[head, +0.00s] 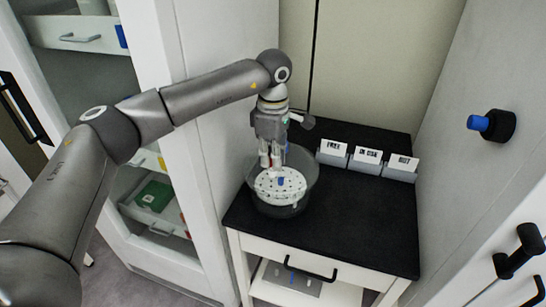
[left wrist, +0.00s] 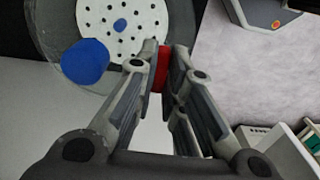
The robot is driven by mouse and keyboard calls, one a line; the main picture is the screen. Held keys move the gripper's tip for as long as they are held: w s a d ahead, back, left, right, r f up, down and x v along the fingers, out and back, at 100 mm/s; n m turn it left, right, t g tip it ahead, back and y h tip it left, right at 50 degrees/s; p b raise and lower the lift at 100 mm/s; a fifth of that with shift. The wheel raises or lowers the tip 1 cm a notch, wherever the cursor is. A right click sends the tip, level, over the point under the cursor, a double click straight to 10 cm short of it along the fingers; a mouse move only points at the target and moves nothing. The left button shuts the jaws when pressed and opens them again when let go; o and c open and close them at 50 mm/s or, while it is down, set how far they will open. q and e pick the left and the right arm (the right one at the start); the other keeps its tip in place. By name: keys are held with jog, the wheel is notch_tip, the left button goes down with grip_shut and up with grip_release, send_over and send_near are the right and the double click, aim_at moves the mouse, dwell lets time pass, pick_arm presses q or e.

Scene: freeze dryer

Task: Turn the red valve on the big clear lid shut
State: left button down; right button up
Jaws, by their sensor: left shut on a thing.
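The big clear lid (head: 308,172) is a see-through round cover at the left of the black worktop. A white perforated disc (head: 268,190) with a blue centre shows through it. In the left wrist view the lid's wall (left wrist: 48,30) is at the upper left. The red valve (left wrist: 161,70) shows there as a small red piece between my fingertips. My left gripper (head: 272,163) points down at the lid's near left side. In the left wrist view its fingers (left wrist: 161,55) are closed on the red valve. The fingers hide part of the valve, and its turn angle is unclear. My right gripper is not in view.
A blue round piece (left wrist: 85,62) sits close left of the fingers. Labelled grey bins (head: 367,162) stand along the back of the black worktop (head: 340,220). A blue-tipped black knob (head: 490,125) sticks out of the right wall. A white cabinet (head: 180,200) stands at left.

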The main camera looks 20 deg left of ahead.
pick_arm(q)
jog(key=c, duration=1.5)
grip_release()
notch_tip(320, 180, up, 12)
jog(key=shift+r, duration=0.1)
